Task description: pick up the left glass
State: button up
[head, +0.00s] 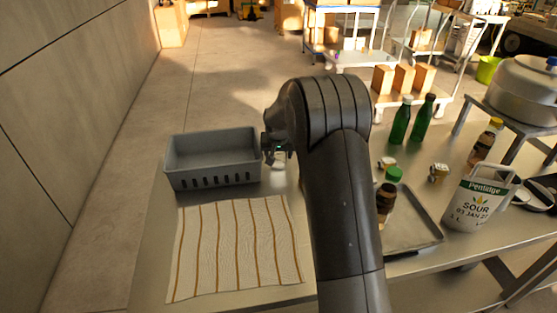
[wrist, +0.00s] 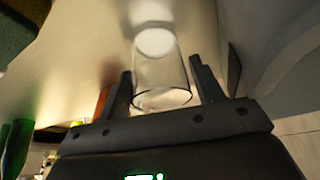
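A clear glass (wrist: 162,75) stands between the two fingers of my gripper (wrist: 160,66) in the wrist view. Its rim faces the wrist camera and its round base is farther off. The fingers are apart, with a small gap showing between each finger and the glass. In the head view my gripper (head: 273,147) is just right of the grey crate, and the glass (head: 279,161) shows as a small pale shape beside it, partly hidden by my arm. I cannot make out a second glass.
A grey crate (head: 214,180) is close to the left of my gripper. A striped cloth (head: 237,245) lies in front. Right of my arm are a metal tray (head: 415,236), green bottles (head: 401,122), a brown bottle with a green cap (head: 386,200) and a white jug (head: 474,200).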

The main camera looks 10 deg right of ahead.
jog(key=c, duration=0.7)
jog(key=shift+c, duration=0.2)
